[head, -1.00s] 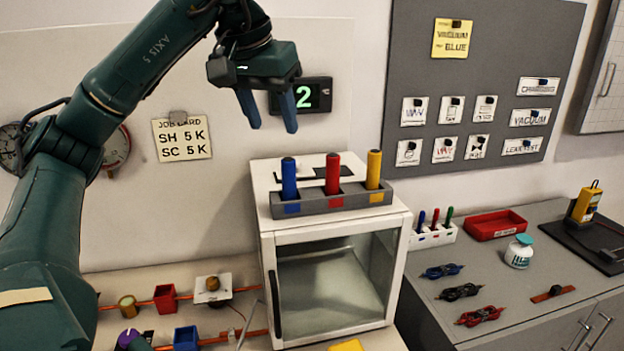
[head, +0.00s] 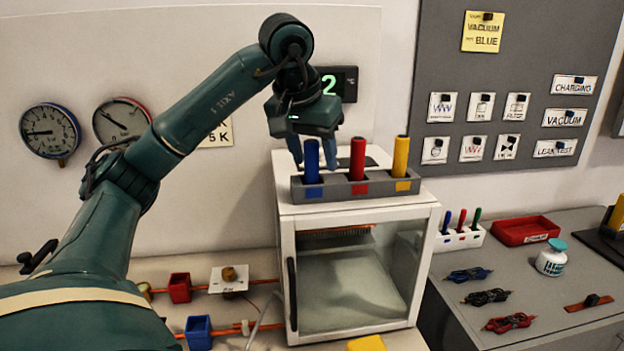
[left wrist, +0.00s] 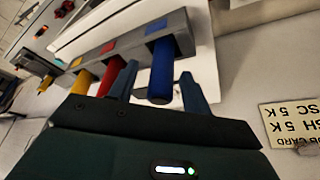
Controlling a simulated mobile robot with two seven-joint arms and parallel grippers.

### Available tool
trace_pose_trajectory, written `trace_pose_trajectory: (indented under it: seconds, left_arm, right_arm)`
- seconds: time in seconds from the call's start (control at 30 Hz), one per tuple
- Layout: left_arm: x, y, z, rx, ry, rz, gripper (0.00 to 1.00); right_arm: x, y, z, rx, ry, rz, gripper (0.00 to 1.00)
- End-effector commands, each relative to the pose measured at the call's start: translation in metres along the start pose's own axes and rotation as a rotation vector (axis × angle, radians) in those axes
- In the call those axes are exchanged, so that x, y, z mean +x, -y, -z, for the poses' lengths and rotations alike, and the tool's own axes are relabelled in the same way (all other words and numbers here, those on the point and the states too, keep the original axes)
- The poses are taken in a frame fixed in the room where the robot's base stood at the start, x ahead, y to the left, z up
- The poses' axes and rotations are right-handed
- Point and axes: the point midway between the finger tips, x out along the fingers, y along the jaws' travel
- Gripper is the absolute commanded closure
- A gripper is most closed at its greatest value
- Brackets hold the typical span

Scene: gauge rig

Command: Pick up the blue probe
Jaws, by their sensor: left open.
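The blue probe (head: 312,162) stands upright in the left slot of a grey rack (head: 342,189), above a blue label. The red probe (head: 357,158) and the yellow probe (head: 401,156) stand beside it. My left gripper (head: 312,152) is open, its fingers either side of the blue probe's upper part. In the left wrist view the blue probe (left wrist: 162,72) shows between the two spread fingers (left wrist: 160,88), with a gap on each side. One finger lies between the blue and red probes. My right gripper is in neither view.
The rack stands on a white cabinet (head: 285,225) with a glass door. Behind are a wall display (head: 345,83) and two round gauges (head: 50,131). The right counter holds a red tray (head: 526,231), small coloured pens and cables. Wall space above the rack's right is free.

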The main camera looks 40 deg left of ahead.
Motion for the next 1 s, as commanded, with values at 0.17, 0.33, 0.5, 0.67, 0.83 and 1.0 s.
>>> trace_pose_trajectory:
  seconds: [0.17,0.33,0.5,0.67,0.83,1.0]
  left_arm:
    - [0.0098,0.0003,-0.0001,0.0,-0.001,0.0,0.51]
    - [0.0097,0.0002,-0.0001,0.0,-0.001,0.0,0.51]
    - [0.0096,0.0001,-0.0001,0.0,-0.001,0.0,0.65]
    - [0.0095,0.0001,-0.0001,0.0,-0.001,0.0,0.78]
    - [0.0095,0.0001,-0.0001,0.0,-0.001,0.0,0.92]
    - [0.0092,0.0001,0.0001,0.0,-0.002,0.0,1.0]
  right_arm:
    - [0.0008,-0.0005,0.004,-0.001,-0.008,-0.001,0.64]
    - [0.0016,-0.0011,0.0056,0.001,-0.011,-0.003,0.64]
    - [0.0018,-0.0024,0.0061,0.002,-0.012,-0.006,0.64]
    - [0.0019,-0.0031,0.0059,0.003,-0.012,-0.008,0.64]
    - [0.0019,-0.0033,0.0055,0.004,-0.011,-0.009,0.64]
    - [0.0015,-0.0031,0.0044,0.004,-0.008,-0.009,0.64]
